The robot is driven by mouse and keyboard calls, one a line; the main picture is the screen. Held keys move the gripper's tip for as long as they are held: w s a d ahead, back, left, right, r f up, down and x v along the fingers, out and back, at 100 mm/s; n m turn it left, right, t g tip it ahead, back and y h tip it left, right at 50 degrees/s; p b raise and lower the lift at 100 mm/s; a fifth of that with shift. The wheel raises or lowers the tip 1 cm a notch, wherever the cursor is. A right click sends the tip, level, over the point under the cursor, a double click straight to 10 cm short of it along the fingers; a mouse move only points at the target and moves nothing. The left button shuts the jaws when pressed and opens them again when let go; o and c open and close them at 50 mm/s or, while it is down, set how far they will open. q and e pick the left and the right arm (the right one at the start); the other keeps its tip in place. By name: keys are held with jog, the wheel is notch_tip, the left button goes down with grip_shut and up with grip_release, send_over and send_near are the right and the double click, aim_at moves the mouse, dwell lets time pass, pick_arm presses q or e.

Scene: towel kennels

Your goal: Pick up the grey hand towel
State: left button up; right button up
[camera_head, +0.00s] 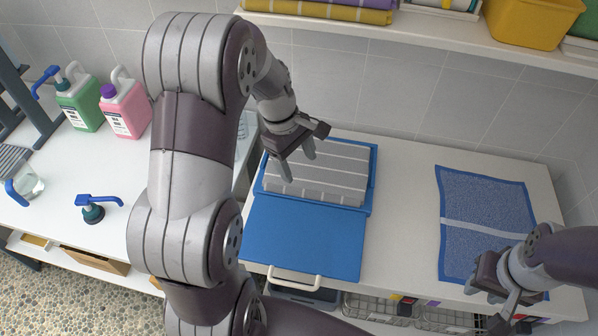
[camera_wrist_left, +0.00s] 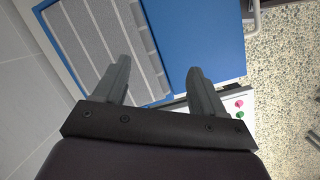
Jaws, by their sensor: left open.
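The grey hand towel (camera_head: 325,176), folded with thin white stripes, lies flat on the back part of a blue board (camera_head: 305,237). My left gripper (camera_head: 298,164) is open and empty above the towel's left part, fingers pointing down. In the left wrist view the towel (camera_wrist_left: 92,42) lies beyond and left of the gap between the fingers (camera_wrist_left: 158,68), and the blue board (camera_wrist_left: 205,35) shows to the right. No contact is visible. My right gripper (camera_head: 515,308) is at the lower right, near the blue towel; its fingers are too unclear to judge.
A blue towel (camera_head: 475,200) with a white stripe lies flat on the right of the white counter (camera_head: 405,200). Green (camera_head: 80,105) and pink (camera_head: 126,108) jugs stand at the left. A shelf (camera_head: 440,35) with towels and a yellow bin (camera_head: 535,22) overhangs the back.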

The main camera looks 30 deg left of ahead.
aim_at(315, 185)
pick_arm(q)
jog(key=w+a+f+n+h+b, duration=0.1)
jog(key=w+a+f+n+b, duration=0.15)
jog(key=w+n, duration=0.2)
jog(key=shift+n+t, duration=0.3)
jog(key=shift+n, duration=0.55)
jog(key=x, duration=1.1)
jog(key=shift+w+d+f, duration=0.1)
jog(key=shift+d+f, duration=0.05)
jog(key=shift+d, duration=0.15)
jog(key=shift+w+d+f+h, duration=0.1)
jog(key=shift+w+f+h, duration=0.05)
jog(key=shift+f+h, duration=0.2)
jog(key=c, duration=1.2)
pick_arm(e)
jog(key=f, duration=0.4)
jog(key=shift+d+f, duration=0.15)
jog(key=shift+d, duration=0.15)
